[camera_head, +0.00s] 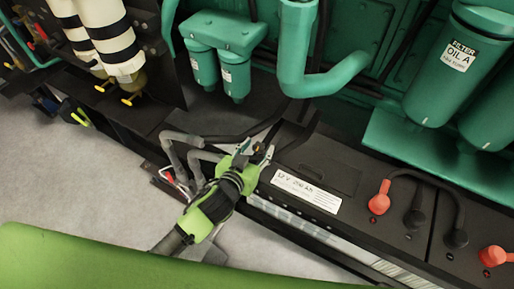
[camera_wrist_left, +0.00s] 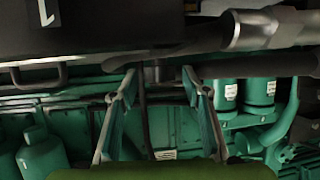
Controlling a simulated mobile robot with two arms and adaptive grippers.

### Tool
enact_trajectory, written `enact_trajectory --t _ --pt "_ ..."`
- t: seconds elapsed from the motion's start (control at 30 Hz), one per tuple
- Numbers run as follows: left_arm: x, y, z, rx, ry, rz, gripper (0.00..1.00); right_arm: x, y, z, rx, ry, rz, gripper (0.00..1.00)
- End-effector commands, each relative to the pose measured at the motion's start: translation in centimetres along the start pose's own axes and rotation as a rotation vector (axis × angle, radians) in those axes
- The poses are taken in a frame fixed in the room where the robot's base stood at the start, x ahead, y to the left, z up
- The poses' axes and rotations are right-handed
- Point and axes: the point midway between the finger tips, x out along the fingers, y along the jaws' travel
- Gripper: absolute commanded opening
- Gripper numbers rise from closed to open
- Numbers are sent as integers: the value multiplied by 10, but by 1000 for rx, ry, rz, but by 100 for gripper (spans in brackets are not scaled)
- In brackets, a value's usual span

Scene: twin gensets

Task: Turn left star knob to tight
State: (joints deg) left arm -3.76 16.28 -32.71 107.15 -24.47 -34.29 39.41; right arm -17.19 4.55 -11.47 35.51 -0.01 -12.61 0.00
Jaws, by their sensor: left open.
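My left gripper (camera_head: 254,152) is open, with its two fingers apart, beside the near edge of the black battery box (camera_head: 322,172). In the left wrist view the fingers of my left gripper (camera_wrist_left: 158,88) stand apart with nothing held between them. A short dark stub (camera_wrist_left: 157,73) shows beyond the fingertips, under a dark surface. I cannot tell whether it is part of a knob. I cannot make out a star knob for certain in either view. The gripper may hide things behind it in the head view. My right gripper is not in view.
A red-capped terminal (camera_head: 379,197) and cables sit on the battery box. Grey bent pipes (camera_head: 178,150) lie close to the gripper's left. A green pipe (camera_head: 322,80), small green filters (camera_head: 222,50) and a large oil filter (camera_head: 457,65) stand behind. Grey floor (camera_head: 95,165) is clear at left.

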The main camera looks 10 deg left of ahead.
Motion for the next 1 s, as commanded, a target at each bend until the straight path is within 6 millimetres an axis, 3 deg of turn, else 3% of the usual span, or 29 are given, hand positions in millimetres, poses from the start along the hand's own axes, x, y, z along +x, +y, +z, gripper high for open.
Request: enact_trajectory --t 0.07,0.2,0.23,0.37,0.63,0.97,1.0 --pt "0 0 0 0 0 0 43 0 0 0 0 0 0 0" --pt "0 0 0 0 0 0 10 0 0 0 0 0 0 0" --pt "0 0 0 0 0 0 5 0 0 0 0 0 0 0" --pt "0 0 0 1 0 2 5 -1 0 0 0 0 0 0" --pt "-1 -1 -3 47 -1 106 5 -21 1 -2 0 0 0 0" --pt "0 -2 -1 52 2 126 5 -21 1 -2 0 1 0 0" --pt "0 -2 -1 52 2 126 29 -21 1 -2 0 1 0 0"
